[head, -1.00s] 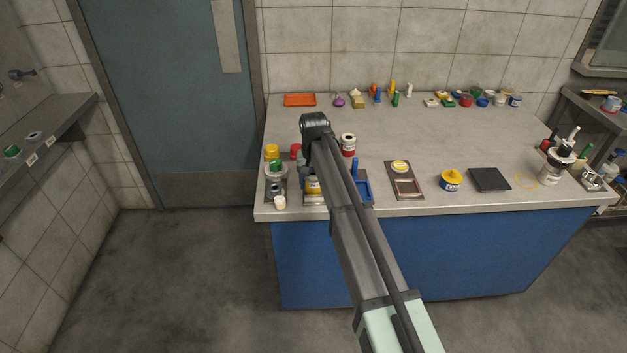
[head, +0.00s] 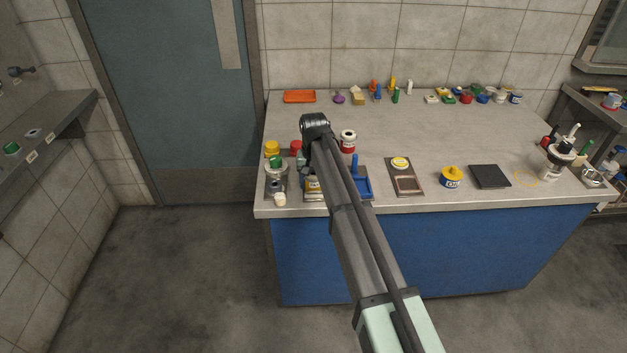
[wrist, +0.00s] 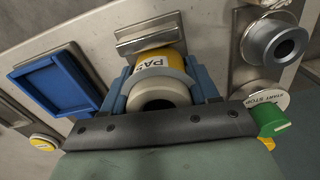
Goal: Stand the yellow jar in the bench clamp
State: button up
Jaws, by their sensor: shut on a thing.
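The yellow jar (wrist: 176,52) has a white label reading "PA" and a pale round top. In the wrist view it is between the two blue fingers of my gripper (wrist: 163,82), which is shut on it. A metal jaw of what looks like the bench clamp (wrist: 150,33) stands right against the far side of the jar. The rest of the clamp is hidden by the jar and gripper. In the head view the jar (head: 312,187) shows beside my arm, low over a metal plate at the bench front. I cannot tell whether its base rests there.
A blue tray (head: 363,188) is close on the right. A red-and-white can (head: 348,141) stands behind. The bench middle is clear.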

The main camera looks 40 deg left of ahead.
aim_at(313, 175)
jog(key=o, duration=1.2)
jog(key=shift+o, duration=0.2)
notch_tip(313, 175, up, 14)
